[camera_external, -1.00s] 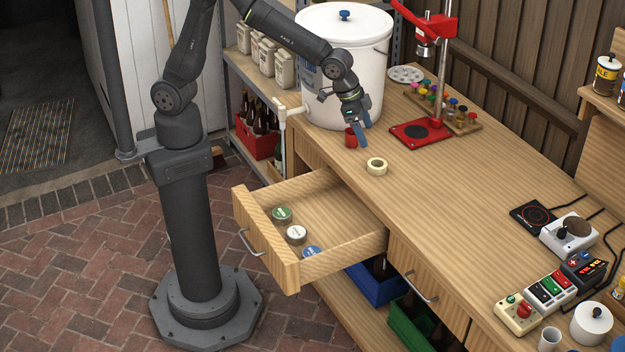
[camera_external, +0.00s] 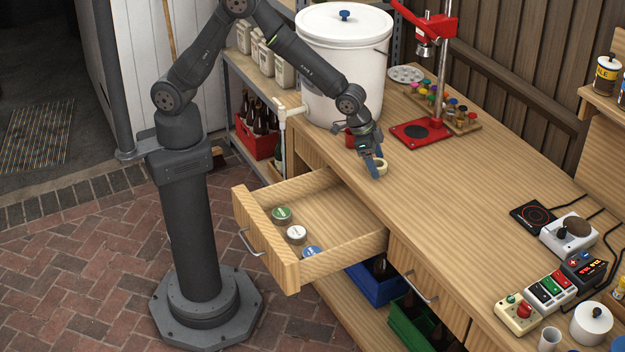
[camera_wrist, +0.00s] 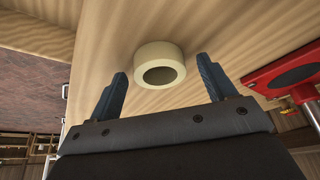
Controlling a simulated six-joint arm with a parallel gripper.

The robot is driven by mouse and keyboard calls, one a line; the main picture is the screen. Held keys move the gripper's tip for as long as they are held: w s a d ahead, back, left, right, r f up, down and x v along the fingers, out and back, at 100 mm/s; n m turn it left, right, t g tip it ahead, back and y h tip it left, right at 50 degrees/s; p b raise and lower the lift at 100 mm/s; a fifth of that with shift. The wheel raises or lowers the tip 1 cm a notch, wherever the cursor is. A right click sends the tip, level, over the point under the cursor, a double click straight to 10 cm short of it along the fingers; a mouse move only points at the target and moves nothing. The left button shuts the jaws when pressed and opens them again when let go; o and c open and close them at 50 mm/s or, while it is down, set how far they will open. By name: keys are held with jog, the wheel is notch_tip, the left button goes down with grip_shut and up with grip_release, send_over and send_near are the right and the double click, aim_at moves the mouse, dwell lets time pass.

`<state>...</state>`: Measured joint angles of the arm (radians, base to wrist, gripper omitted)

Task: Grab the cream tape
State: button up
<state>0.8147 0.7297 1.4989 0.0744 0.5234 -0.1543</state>
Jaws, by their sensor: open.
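The cream tape (camera_wrist: 160,53) is a pale ring lying on the wooden bench top; in the wrist view it sits just ahead of my gripper, between the lines of the two fingers. In the external view only part of the cream tape (camera_external: 382,166) shows, beside the fingers. My gripper (camera_external: 376,170) is low over the bench at the tape, its blue-grey fingers apart. In the wrist view my gripper (camera_wrist: 162,88) is open with nothing between its fingertips. Whether a finger touches the tape cannot be told.
A red cup (camera_external: 350,139) stands close behind my gripper. A white lidded bucket (camera_external: 330,80) and a red-based stand (camera_external: 422,134) are farther back. An open drawer (camera_external: 262,222) holding several round tins juts out in front.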

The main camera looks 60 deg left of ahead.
jog(key=shift+c, duration=0.3)
jog(key=c, duration=1)
jog(key=shift+r, duration=0.1)
